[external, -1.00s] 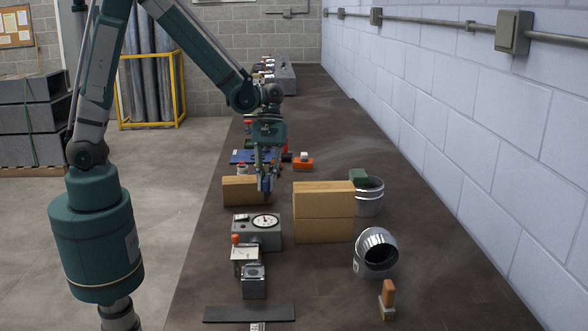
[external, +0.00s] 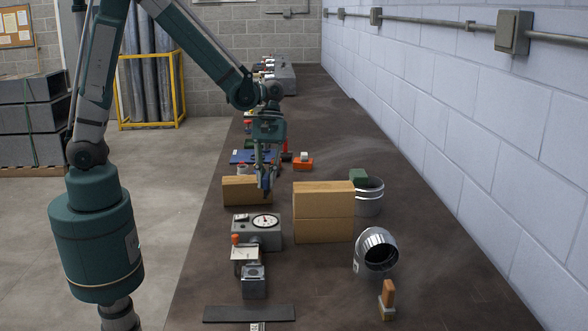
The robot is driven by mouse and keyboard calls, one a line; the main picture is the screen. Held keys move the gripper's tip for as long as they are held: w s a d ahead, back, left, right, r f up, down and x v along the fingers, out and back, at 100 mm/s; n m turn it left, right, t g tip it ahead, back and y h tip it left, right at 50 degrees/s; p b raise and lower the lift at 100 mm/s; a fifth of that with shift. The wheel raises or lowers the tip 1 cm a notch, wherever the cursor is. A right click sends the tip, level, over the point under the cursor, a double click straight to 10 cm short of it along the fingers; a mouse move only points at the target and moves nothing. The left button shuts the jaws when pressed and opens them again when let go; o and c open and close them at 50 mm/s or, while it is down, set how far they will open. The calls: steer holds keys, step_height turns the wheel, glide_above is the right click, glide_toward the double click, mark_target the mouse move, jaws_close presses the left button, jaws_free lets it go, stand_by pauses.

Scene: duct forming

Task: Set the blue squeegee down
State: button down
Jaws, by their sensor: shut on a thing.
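My gripper (external: 266,184) hangs down over the middle of the bench, just behind the dial gauge box and between the cardboard boxes. It is shut on a small, dark blue piece, the blue squeegee (external: 266,181), of which only a little shows between the fingers. The squeegee is close in front of the right end of the low cardboard box. I cannot tell whether it touches the box or the bench.
A low cardboard box (external: 239,189) is left of my gripper, and two stacked boxes (external: 323,212) are right. The grey gauge box (external: 257,232) is in front. A metal elbow duct (external: 377,252) and an orange-handled brush (external: 388,299) stand at the right. Bench is clear at front centre.

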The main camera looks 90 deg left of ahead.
step_height(320, 180, up, 5)
steer(key=shift+d, duration=0.15)
steer(key=s+d+n, duration=0.1)
steer(key=s+d, duration=0.1)
steer(key=d, duration=1.9)
steer(key=s+d+n+t, duration=0.1)
steer(key=s+d, duration=0.5)
steer(key=d, duration=0.5)
steer(key=s+d, duration=0.6)
steer(key=d, duration=0.6)
steer(key=shift+a+f, duration=0.15)
steer(key=shift+f, duration=2.45)
steer(key=shift+f+b, duration=0.45)
steer(key=shift+f, duration=2.45)
steer(key=shift+f, duration=0.15)
steer(key=shift+f+b, duration=0.3)
steer(key=shift+f, duration=1.65)
